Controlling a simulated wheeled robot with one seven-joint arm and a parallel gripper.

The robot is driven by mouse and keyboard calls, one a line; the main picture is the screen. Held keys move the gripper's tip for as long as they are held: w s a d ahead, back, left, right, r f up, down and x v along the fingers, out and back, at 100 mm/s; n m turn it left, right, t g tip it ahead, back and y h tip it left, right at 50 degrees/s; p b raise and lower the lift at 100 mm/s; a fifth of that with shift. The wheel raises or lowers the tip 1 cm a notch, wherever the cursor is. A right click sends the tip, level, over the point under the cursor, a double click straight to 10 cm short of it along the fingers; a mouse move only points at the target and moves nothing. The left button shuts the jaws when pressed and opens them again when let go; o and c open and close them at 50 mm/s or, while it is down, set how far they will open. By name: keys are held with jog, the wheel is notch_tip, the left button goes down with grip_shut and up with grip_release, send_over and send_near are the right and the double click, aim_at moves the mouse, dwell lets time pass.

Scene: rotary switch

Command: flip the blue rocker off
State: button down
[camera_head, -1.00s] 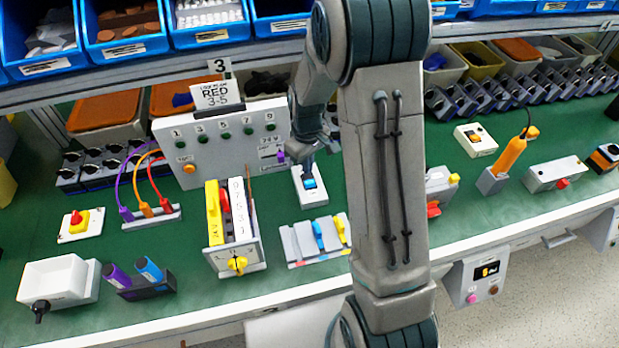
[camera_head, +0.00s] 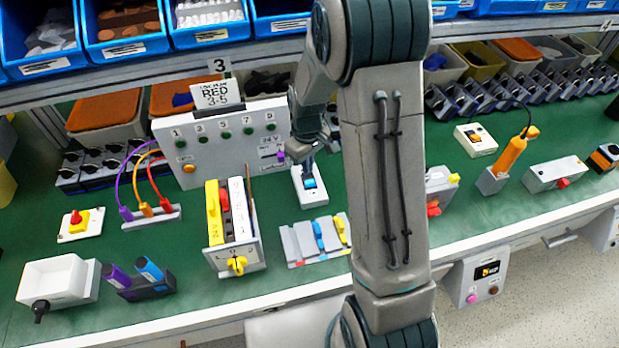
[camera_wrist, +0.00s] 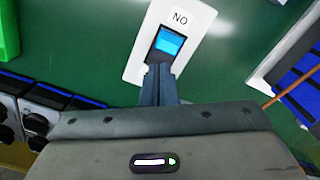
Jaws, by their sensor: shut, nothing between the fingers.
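The blue rocker (camera_head: 309,183) sits in a dark frame on a white plate (camera_head: 313,199) on the green bench, just left of my arm in the head view. In the wrist view the blue rocker (camera_wrist: 168,42) shows with a label "NO" on its white plate (camera_wrist: 195,20). My gripper (camera_head: 305,172) points down at the far end of the rocker. In the wrist view my gripper (camera_wrist: 158,70) is shut and empty, its fingertips at the edge of the rocker's dark frame. I cannot tell whether they touch it. The fingers hide part of the plate.
A grey panel (camera_head: 225,150) with numbered green buttons stands behind and left. A base with blue and yellow levers (camera_head: 300,243) lies in front. A grey box with a yellow knob (camera_head: 240,258) stands front left. Green bench surface is free left of the plate.

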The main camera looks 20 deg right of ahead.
jog(key=shift+f+b, duration=0.6)
jog(key=shift+f, duration=0.3)
jog(key=shift+r, duration=0.1)
jog(key=shift+r+p, duration=2.3)
jog(key=shift+r, duration=1.15)
jog(key=shift+r, duration=0.1)
jog(key=s+r+m+t, duration=0.1)
jog(key=s+r+m, duration=0.2)
jog(key=s+r, duration=0.5)
jog(key=s+r+m+t, duration=0.2)
jog(key=s+r, duration=0.6)
jog(key=s, duration=0.5)
jog(key=shift+s+m, duration=0.15)
jog(key=shift+m, duration=0.35)
